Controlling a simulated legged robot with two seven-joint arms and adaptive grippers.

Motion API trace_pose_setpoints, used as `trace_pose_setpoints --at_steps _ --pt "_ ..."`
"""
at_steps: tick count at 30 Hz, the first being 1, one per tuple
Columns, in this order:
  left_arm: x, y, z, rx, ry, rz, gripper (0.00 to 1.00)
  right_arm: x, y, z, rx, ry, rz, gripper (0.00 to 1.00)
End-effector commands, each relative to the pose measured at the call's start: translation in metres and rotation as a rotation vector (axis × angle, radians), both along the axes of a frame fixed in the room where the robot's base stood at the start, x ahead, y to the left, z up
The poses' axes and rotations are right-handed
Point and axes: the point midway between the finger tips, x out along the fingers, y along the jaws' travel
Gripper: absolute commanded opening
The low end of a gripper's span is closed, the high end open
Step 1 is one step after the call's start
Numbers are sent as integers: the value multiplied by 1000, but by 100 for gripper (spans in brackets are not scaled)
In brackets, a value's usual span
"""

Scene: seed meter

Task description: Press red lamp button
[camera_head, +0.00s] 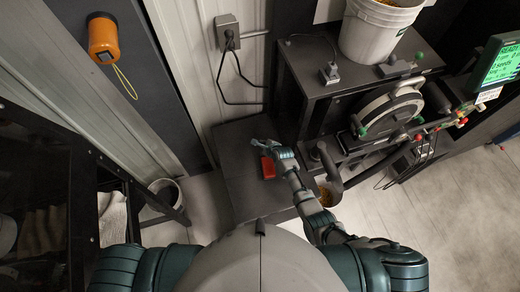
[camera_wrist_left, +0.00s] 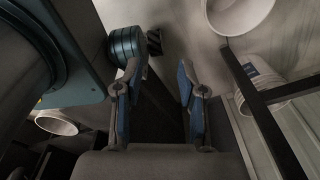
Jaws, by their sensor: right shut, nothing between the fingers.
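A small red box-like object (camera_head: 268,168) sits on the dark low table in the head view. I cannot tell whether it is the lamp button. Small red knobs or buttons (camera_head: 463,121) also show on the machine at the right, below the green screen. My right gripper (camera_head: 264,144) is shut and empty just above the red object in the picture, over the table; I cannot tell whether they touch. My left gripper (camera_wrist_left: 159,70) shows only in the left wrist view, with its fingers apart and nothing between them.
The machine with a round disc (camera_head: 392,108) stands right of the low table (camera_head: 237,190), with a white bucket (camera_head: 375,32) on top. A green screen (camera_head: 499,64) is at far right. An orange device (camera_head: 103,38) hangs on the wall. A dark rack (camera_head: 78,160) stands left.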

Motion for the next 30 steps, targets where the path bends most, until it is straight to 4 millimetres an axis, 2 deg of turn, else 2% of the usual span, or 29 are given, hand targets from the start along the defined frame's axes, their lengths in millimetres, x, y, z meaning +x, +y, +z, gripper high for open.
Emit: trace_pose_setpoints --at_steps 6,11,30 --pt "0 0 -1 0 0 1 40 0 -2 -1 1 1 -1 0" --pt "0 0 -1 0 0 1 0 0 0 -1 -2 1 -1 0" --pt "0 1 0 2 0 3 0 0 -1 -1 0 0 -2 0"
